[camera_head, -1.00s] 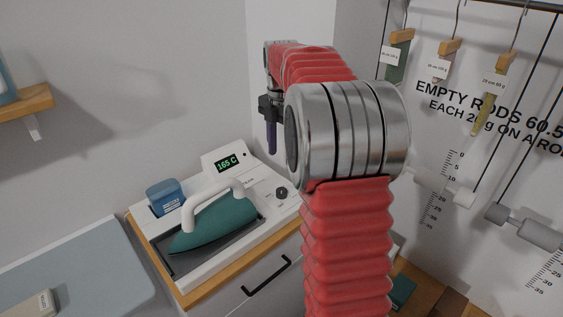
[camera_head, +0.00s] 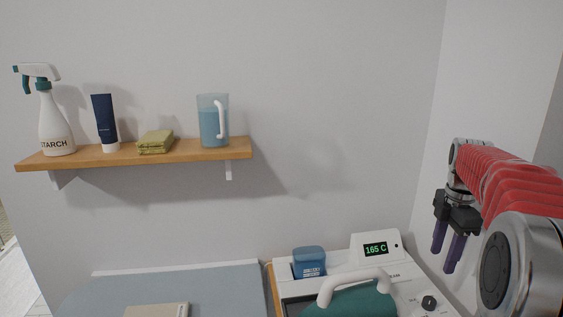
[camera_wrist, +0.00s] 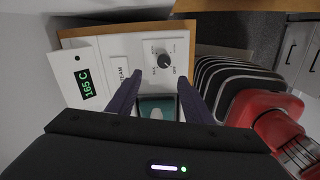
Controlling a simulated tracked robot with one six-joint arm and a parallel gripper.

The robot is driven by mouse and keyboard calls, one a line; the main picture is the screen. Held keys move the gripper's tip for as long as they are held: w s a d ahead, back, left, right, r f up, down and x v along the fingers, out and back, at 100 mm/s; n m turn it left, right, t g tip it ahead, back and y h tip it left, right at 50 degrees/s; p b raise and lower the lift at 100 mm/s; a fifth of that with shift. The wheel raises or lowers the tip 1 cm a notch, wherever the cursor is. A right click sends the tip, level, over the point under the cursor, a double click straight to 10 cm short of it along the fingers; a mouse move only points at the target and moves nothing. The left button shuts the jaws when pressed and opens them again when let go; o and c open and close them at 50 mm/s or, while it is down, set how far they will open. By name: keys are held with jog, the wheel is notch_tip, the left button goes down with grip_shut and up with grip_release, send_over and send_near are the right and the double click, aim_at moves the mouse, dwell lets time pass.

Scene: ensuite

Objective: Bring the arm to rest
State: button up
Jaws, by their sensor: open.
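My arm with red sleeves reaches in at the right of the head view. My gripper (camera_head: 448,252) hangs there with its two dark purple fingers pointing down, apart and with nothing between them. In the wrist view my gripper (camera_wrist: 158,92) has its fingers spread above the white ironing station (camera_wrist: 115,75). The station also shows in the head view (camera_head: 405,290), with a green display reading 165 C (camera_head: 376,249) and a dark knob (camera_head: 429,302). The teal iron (camera_head: 350,303) with a white handle sits on it, partly cut off by the frame's lower edge.
A wooden shelf (camera_head: 190,155) on the left wall holds a starch spray bottle (camera_head: 55,125), a dark blue tube (camera_head: 104,120), folded green cloths (camera_head: 156,142) and a blue jug (camera_head: 212,128). A blue container (camera_head: 309,262) stands in the station. A blue-grey board (camera_head: 180,290) lies left.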

jog(key=s+a+f+m+t, duration=0.2)
jog(key=s+a+m+t, duration=0.3)
jog(key=s+a+m, duration=1.2)
jog(key=s+a, duration=0.7)
jog(key=a, duration=0.1)
jog(key=shift+s+a, duration=0.2)
jog(key=shift+a, duration=0.2)
dwell(0.7)
